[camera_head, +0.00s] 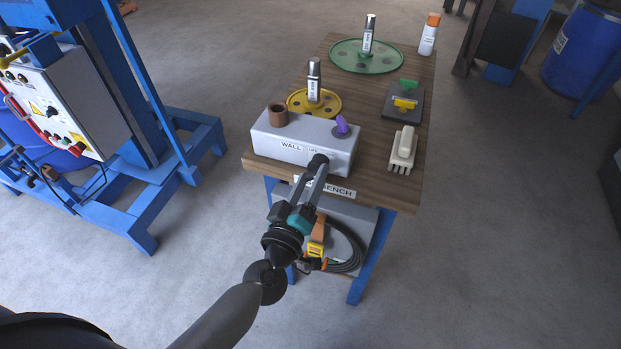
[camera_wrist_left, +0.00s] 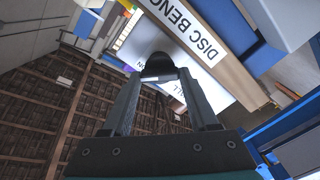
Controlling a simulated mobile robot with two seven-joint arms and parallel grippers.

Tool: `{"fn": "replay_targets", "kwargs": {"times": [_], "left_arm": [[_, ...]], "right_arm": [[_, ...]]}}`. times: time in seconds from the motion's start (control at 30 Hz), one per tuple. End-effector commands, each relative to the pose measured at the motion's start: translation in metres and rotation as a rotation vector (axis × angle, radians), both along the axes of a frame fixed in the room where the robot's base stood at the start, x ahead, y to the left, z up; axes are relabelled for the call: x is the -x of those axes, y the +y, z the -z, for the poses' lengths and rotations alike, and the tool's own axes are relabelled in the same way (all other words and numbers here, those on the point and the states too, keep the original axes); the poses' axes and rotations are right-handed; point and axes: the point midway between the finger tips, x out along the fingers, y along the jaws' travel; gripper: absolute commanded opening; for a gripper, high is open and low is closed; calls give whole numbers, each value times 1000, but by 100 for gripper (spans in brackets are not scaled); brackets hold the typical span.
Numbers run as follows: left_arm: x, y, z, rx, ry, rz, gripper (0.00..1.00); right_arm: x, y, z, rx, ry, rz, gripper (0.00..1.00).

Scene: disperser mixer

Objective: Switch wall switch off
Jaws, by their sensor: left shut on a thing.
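A grey box (camera_head: 270,140) with a "WALL" label stands on the near end of the wooden bench. A brown knob (camera_head: 278,114) and a purple knob (camera_head: 342,125) are on its top. A dark round knob (camera_head: 318,159) is at its front face; it also shows in the left wrist view (camera_wrist_left: 158,64). My left gripper (camera_head: 316,171) reaches it from the front, its fingers (camera_wrist_left: 160,78) shut on this dark knob. The fingers partly hide the label beside it, so I cannot read the switch position. My right gripper is not in view.
A coiled cable (camera_head: 350,250) lies on the lower shelf. A blue machine (camera_head: 150,90) stands left. Floor between is clear.

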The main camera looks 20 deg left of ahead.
Motion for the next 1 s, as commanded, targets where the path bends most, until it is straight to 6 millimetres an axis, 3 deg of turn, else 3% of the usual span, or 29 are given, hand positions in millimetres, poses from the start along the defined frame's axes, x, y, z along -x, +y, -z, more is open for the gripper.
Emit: {"fn": "replay_targets", "kwargs": {"times": [0.37, 1.0], "left_arm": [[0, 0, 0, 158, 6, -1, 4], [0, 0, 3, 751, 27, 0, 4]], "right_arm": [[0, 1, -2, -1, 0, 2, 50], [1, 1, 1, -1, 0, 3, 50]]}}
